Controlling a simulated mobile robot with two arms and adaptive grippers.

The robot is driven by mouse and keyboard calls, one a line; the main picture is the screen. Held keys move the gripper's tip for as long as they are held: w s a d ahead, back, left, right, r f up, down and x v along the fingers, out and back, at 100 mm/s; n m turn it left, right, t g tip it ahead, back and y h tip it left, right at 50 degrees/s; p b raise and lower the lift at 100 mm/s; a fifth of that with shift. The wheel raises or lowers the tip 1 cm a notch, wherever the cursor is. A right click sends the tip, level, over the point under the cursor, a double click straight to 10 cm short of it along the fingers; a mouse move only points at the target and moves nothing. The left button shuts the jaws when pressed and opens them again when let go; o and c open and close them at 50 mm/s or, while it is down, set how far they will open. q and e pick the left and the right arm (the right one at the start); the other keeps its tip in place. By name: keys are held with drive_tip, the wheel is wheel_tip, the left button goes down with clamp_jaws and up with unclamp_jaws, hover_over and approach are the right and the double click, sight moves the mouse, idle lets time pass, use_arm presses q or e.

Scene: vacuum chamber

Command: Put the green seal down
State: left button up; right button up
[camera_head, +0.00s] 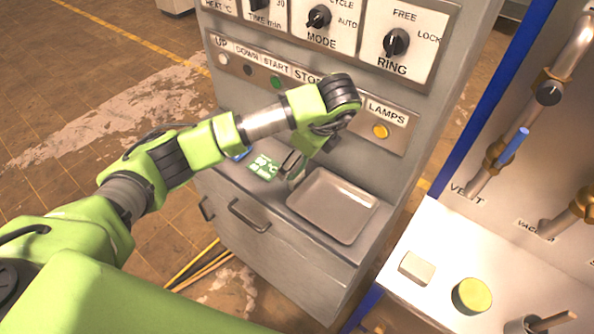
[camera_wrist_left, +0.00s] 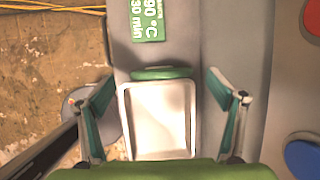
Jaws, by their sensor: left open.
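The green seal (camera_wrist_left: 160,72) shows in the left wrist view as a flat green oval at the edge of the pale tray (camera_wrist_left: 124,120), on the side towards the green card. I cannot tell if it rests on the tray's rim or on the ledge beside it. The tray (camera_head: 333,205) lies on the machine's ledge in the head view. My left gripper (camera_wrist_left: 159,82) is open, with one finger on each side of the seal and apart from it. In the head view this gripper (camera_head: 292,165) is over the ledge, partly hidden by my arm. My right gripper is not in view.
A green card (camera_head: 263,167) reading 90 °C, 30 min lies on the ledge left of the tray. The control panel (camera_head: 380,128) rises behind. At right, a white bench (camera_head: 440,245) holds a pale block (camera_head: 416,268) and a yellow-topped cylinder (camera_head: 471,295).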

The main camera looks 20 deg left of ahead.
sight(296, 172)
use_arm(q)
drive_tip(key=p+x, duration=0.2)
drive_tip(key=x, duration=0.2)
drive_tip(key=shift+p, duration=0.35)
drive_tip(key=shift+w+a+f, duration=0.1)
drive_tip(key=shift+f, duration=0.3)
drive_tip(key=c, duration=1.3)
drive_tip(key=shift+r, duration=0.1)
drive_tip(key=shift+w+r+b, duration=0.1)
drive_tip(key=shift+r+b, duration=0.2)
drive_tip(key=shift+r, duration=0.2)
drive_tip(key=s+d+r+b, duration=0.1)
drive_tip(key=s+r, duration=0.3)
drive_tip(key=s+d+r, duration=0.2)
drive_tip(key=s+r, duration=0.2)
drive_tip(key=s, duration=0.1)
drive_tip(key=s+d+r+b, duration=0.1)
drive_tip(key=s+r, duration=0.2)
drive_tip(key=s, duration=0.1)
drive_tip(key=shift+s+d+r+b, duration=0.25)
drive_tip(key=shift+d+r+b, duration=0.05)
drive_tip(key=shift+r, duration=0.1)
